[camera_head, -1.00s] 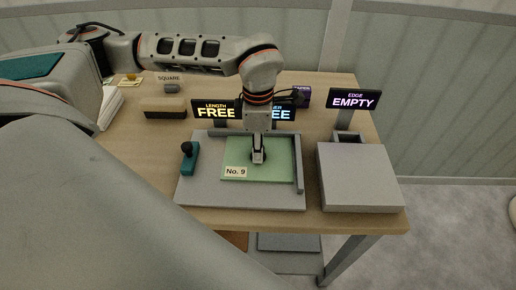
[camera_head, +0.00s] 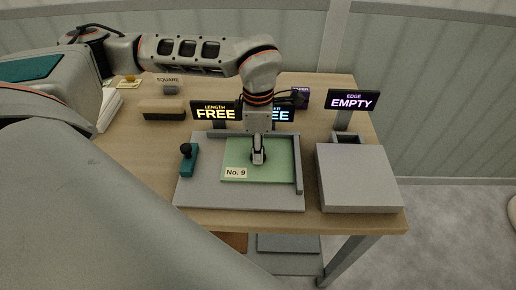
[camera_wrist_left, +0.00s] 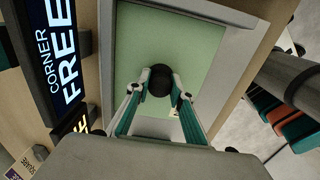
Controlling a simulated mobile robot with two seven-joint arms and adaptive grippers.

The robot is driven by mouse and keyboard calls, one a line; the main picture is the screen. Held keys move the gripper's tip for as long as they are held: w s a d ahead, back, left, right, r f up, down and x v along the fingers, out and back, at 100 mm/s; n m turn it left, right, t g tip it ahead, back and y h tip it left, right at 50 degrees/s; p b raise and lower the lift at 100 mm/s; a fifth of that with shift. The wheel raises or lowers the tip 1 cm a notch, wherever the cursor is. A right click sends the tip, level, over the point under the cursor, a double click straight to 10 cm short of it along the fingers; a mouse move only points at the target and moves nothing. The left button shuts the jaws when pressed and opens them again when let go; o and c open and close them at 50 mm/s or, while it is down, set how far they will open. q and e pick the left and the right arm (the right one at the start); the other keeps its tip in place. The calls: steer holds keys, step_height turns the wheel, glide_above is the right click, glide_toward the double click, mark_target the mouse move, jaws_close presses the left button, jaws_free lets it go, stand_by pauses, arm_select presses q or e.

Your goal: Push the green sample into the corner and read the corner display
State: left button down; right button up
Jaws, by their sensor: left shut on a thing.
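The green sample (camera_head: 276,172), a flat plate labelled "No. 9", lies on a grey fixture plate (camera_head: 240,198). Its right side is close to the right rail (camera_head: 298,172) and its far side close to the back rail; I cannot tell if they touch. My left gripper (camera_head: 258,158) points down at the sample. In the left wrist view its fingers are shut on a round black knob (camera_wrist_left: 160,78) over the green surface. The corner display (camera_wrist_left: 55,55) reads "CORNER FREE" there; in the head view my arm partly hides it. My right gripper is not in view.
The length display (camera_head: 214,111) reads "FREE" and the edge display (camera_head: 352,101) reads "EMPTY". A teal clamp-like piece with a dark knob (camera_head: 188,158) stands left of the sample. A grey box (camera_head: 357,178) stands right of the fixture.

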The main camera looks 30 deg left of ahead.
arm_select(q)
steer(key=shift+w+a, duration=0.1)
steer(key=shift+w, duration=0.05)
steer(key=c, duration=1.7)
jaws_free()
step_height(320, 180, up, 12)
